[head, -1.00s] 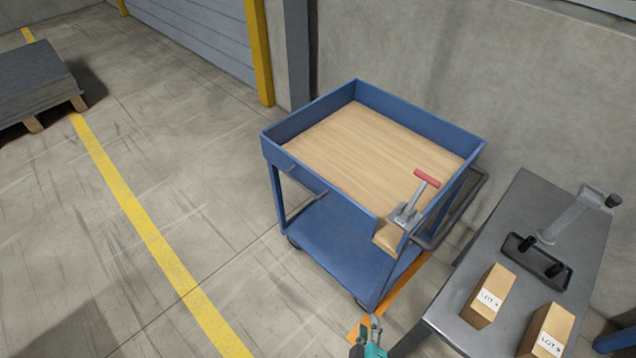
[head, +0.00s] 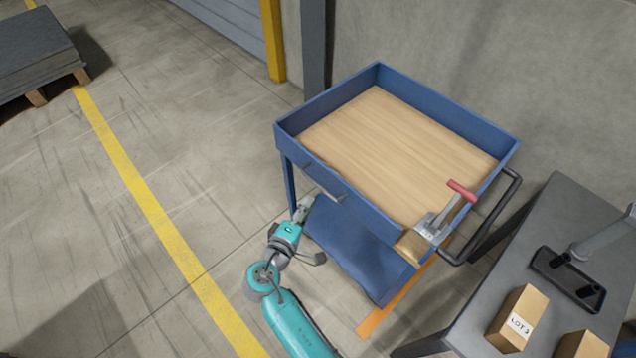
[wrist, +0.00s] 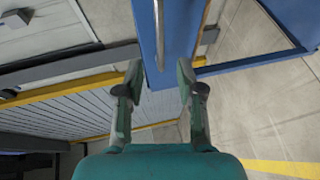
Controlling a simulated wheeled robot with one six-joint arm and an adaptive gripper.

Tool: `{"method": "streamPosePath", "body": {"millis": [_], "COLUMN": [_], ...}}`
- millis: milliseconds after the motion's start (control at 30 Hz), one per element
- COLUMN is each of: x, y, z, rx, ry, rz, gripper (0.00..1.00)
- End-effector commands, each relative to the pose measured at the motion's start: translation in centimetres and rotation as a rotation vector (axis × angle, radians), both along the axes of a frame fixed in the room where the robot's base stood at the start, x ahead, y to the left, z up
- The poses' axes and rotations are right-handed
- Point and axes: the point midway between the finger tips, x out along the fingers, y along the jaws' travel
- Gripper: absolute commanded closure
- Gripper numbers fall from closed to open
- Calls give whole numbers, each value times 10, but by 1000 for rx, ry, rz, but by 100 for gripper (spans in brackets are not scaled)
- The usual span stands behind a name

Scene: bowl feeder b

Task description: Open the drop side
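The blue cart (head: 285,137) has a wood-floored top tray with low blue walls. Its near-side blue panel (head: 370,205) stands upright and carries a slim silver bar handle (head: 325,183). A toggle clamp (head: 433,228) with a red grip (head: 462,190) sits at the near right corner, its lever angled up. My gripper (head: 306,204) is just below and in front of the handle's left part. In the wrist view my gripper (wrist: 160,86) is open, with the silver bar (wrist: 159,40) and blue panel (wrist: 178,30) ahead between the fingers. I see no contact.
A grey table (head: 535,225) at the right holds cartons (head: 518,318) and a black tray (head: 568,278) with a grey lever part. A black push handle (head: 490,222) juts from the cart's right end. A pallet stack (head: 40,50) stands far left. The left floor is clear.

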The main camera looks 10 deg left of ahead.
Motion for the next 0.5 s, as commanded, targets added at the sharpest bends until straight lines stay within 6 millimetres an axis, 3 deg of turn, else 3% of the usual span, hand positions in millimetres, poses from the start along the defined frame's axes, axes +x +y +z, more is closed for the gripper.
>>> {"method": "streamPosePath", "body": {"millis": [300,500], "x": [53,78], "y": [-15,-22], "z": [-10,-15], "rx": [1,1], "ry": [0,1], "rz": [-3,-2], "gripper": [63,63]}}
